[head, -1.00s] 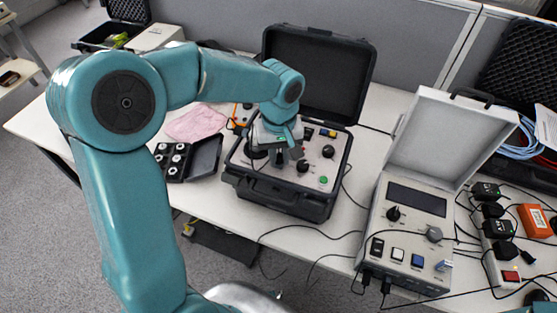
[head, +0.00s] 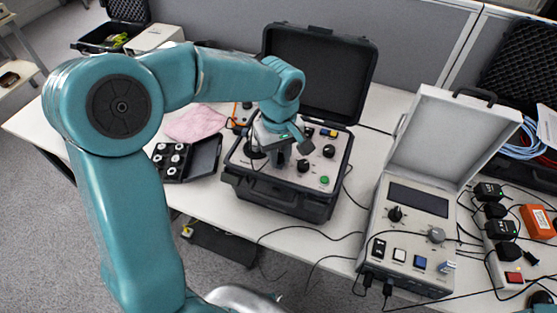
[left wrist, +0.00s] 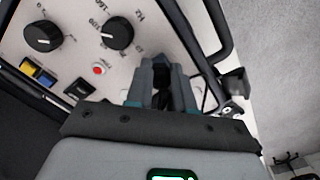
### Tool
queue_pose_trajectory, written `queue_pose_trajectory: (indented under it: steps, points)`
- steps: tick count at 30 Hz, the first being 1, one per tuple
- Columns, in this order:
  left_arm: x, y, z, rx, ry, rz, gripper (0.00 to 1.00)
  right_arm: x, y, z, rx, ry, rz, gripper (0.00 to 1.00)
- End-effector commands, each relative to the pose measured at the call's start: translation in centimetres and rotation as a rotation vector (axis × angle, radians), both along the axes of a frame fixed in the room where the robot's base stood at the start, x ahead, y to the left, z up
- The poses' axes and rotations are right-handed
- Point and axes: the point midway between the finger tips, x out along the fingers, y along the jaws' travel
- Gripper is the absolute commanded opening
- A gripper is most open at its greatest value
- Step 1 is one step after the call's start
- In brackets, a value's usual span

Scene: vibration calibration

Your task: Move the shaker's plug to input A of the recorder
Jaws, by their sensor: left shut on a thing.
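The shaker (head: 285,180) is an open black case with a pale panel of knobs and buttons, mid-table. Its panel (left wrist: 75,52) shows close up in the left wrist view. My left gripper (head: 284,156) is low over the panel. In the left wrist view my left gripper (left wrist: 163,70) is shut on a small black part, apparently the plug (left wrist: 164,103), mostly hidden between the fingers. I cannot tell whether it sits in a socket. The recorder (head: 410,230) is a grey box with raised lid, dark screen and knobs, to the right. My right gripper is not in view.
Black cables and plugs (head: 388,287) are at the recorder's front edge. A power strip with black adapters (head: 503,228) and an orange box (head: 537,221) lie at the right. A small black case (head: 172,161) and a pink cloth (head: 197,123) are on the left.

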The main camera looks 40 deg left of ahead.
Motion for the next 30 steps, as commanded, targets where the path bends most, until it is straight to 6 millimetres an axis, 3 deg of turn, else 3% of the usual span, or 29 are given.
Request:
queue_pose_trajectory:
  steps: [14,15,17,30]
  points:
    - [-0.05,-0.01,-0.05,-0.001,0.002,0.105,0.0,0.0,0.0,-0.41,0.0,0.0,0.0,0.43]
    - [-0.05,-0.01,-0.06,-0.001,0.002,0.104,0.35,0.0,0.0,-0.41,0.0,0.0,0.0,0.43]
    - [-0.05,-0.01,-0.06,-0.001,0.002,0.104,0.52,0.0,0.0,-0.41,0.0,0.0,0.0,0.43]
    - [-0.03,-0.01,0.53,0.0,0.001,0.101,0.52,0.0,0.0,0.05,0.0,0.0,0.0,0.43]
